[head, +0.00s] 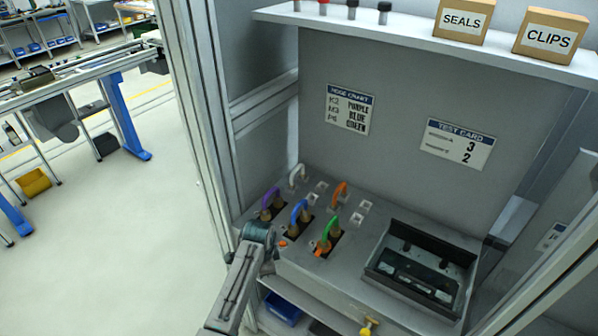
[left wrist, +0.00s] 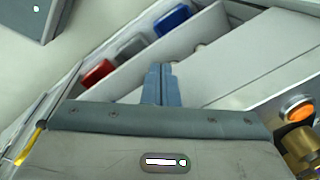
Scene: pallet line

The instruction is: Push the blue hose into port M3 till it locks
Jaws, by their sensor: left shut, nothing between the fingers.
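The blue hose (head: 299,211) is a short arched loop on the grey panel (head: 340,268), between the purple hose (head: 270,198) and the green hose (head: 327,230). Its lower end is at a brass-brown fitting; I cannot tell how deep it sits or read a port label. My left gripper (head: 262,235) is just in front and left of the blue hose, apart from it. In the left wrist view its two fingers (left wrist: 160,83) are together and empty. A brass fitting (left wrist: 301,146) shows at that view's right edge. My right gripper is not in view.
The hose chart (head: 350,109) pairs M3 with blue. White (head: 297,175) and orange (head: 339,193) hoses stand behind. A black-walled tray (head: 376,265) is to the right. A lit orange button (left wrist: 298,107) and red (left wrist: 97,73) and blue (left wrist: 173,18) pieces show in the wrist view.

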